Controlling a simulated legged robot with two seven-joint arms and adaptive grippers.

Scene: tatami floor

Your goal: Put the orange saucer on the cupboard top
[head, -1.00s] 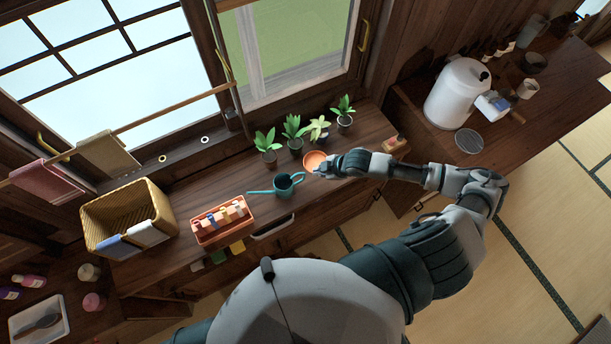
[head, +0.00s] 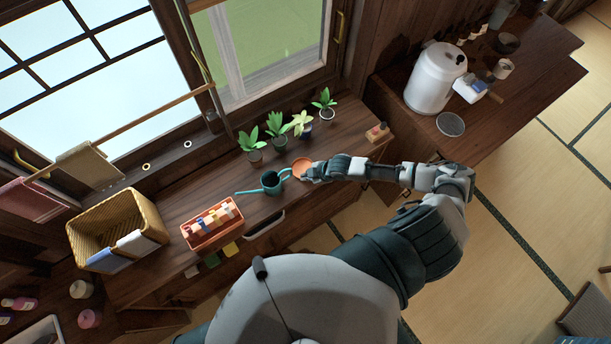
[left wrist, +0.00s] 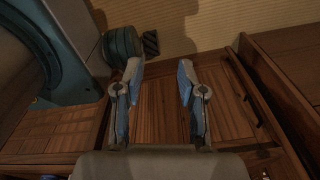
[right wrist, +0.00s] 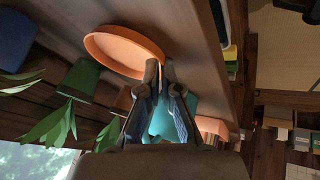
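The orange saucer (head: 301,166) is at the front part of the wooden top under the window, right of the teal watering can. My right gripper (head: 308,173) is at its near right rim. In the right wrist view, the saucer (right wrist: 122,48) is tilted and its rim meets the nearly closed fingertips (right wrist: 160,70). Whether it is clear of the wood is hard to tell. The wooden cupboard top (head: 345,145) has bare room right of the saucer. My left gripper (left wrist: 158,75) is open and empty, above wooden panels; it is not visible in the head view.
The watering can (head: 272,182) stands close left of the saucer. Several potted plants (head: 276,133) line the window side. An orange crate (head: 210,235) and a wicker basket (head: 118,215) stand left. A small block (head: 377,132) is at the right end. Another counter holds a white urn (head: 435,78).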

